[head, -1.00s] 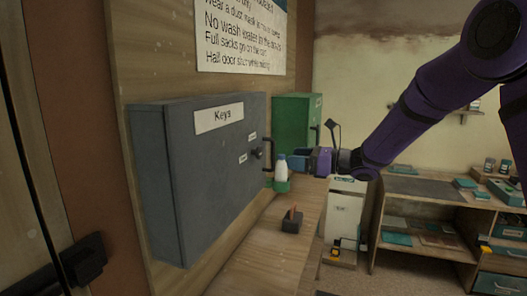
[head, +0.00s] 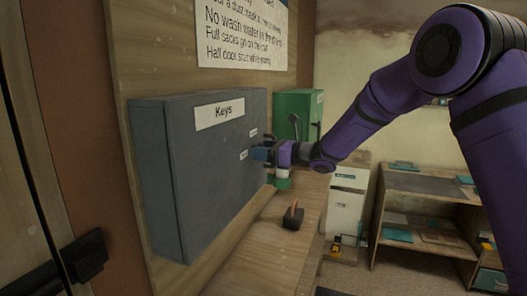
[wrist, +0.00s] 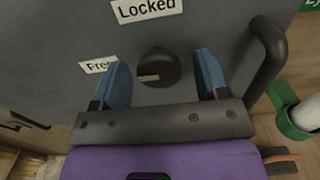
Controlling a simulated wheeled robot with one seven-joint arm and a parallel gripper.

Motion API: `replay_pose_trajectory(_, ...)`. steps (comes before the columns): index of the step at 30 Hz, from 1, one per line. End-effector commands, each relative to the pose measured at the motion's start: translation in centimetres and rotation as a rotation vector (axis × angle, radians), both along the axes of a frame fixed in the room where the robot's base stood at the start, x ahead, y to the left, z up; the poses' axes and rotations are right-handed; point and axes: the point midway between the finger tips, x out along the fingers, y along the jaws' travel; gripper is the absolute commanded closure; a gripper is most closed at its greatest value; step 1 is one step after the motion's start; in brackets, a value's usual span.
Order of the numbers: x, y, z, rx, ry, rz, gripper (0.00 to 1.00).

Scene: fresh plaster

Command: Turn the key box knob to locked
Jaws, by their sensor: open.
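The grey key box (head: 190,175) labelled "Keys" hangs on the wooden board; its door fills the wrist view (wrist: 60,30). The dark round knob (wrist: 158,68) shows between my open fingers in the wrist view. Its light pointer mark points left, toward the "Free" label (wrist: 98,65). The "Locked" label (wrist: 146,9) is above the knob. My gripper (head: 262,155) is at the door by the knob, with blue fingers (wrist: 162,77) one on each side of it, apart from it in the picture. In the head view my gripper hides the knob.
A dark bar handle (wrist: 268,62) stands right of the knob, close to my right finger. A white bottle in a green holder (wrist: 297,120) is at lower right. A green box (head: 298,108) hangs beyond the key box.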

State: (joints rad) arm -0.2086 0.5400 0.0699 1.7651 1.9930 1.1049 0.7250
Motion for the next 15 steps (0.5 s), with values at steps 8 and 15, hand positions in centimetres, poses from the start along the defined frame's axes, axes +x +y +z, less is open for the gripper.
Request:
replay_pose_trajectory(8, 0.03, 0.06, -0.01, -0.001, 0.0, 0.0, 0.34)
replay_pose_trajectory(15, 0.02, 0.06, -0.02, -0.001, 0.0, 0.0, 0.89)
